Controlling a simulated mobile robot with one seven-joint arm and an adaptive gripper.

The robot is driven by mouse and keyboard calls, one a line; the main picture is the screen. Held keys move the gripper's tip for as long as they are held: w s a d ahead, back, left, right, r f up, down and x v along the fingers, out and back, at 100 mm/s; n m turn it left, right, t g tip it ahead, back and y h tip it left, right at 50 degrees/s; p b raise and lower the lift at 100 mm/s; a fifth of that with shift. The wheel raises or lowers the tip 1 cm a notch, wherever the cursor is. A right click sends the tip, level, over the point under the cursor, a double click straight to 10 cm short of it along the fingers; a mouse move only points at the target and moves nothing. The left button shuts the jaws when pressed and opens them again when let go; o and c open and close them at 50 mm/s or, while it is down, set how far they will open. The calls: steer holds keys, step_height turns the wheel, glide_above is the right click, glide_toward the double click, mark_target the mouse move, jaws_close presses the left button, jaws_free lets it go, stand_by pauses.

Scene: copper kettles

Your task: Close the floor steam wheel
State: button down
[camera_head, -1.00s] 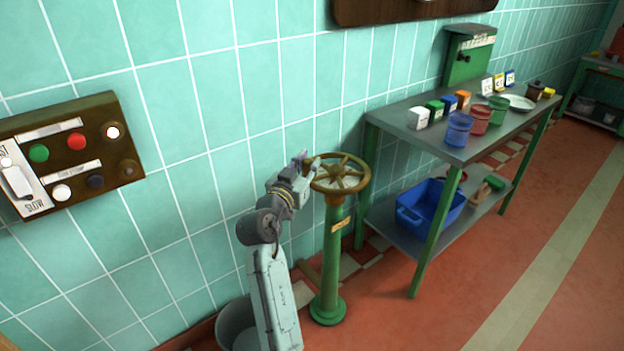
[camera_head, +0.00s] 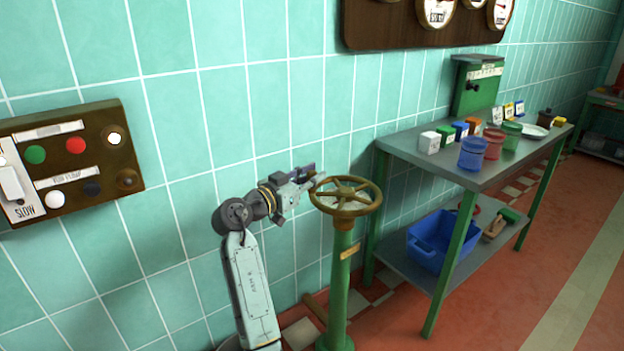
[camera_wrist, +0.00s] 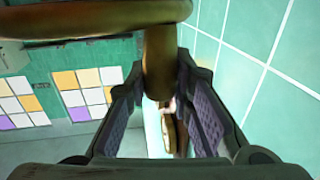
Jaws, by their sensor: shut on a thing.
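The floor steam wheel (camera_head: 372,207) is a brass-brown spoked handwheel, lying about level on top of a green pedestal (camera_head: 340,270) with a yellow tag. My gripper (camera_head: 318,181) is at the wheel's left side, reaching in from the left. In the wrist view, the wheel's brown rim (camera_wrist: 90,22) crosses the top left. A brown upright part of the wheel (camera_wrist: 158,60) runs down between my two fingers (camera_wrist: 160,80), which are shut on it. The exact contact is partly hidden by the fingers.
A tiled wall runs close behind the wheel and arm. A button panel (camera_head: 70,160) hangs at left, and a gauge board (camera_head: 375,25) above. A green-legged bench (camera_head: 420,150) with cans and small boxes stands at right; a blue bin (camera_head: 425,255) sits on its lower shelf.

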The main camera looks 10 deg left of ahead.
steer(key=shift+w+a, duration=0.1)
steer(key=shift+a, duration=0.05)
steer(key=c, duration=1.6)
jaws_free()
steer(key=shift+c, duration=0.2)
steer(key=shift+o, duration=1.2)
steer(key=v, duration=1.2)
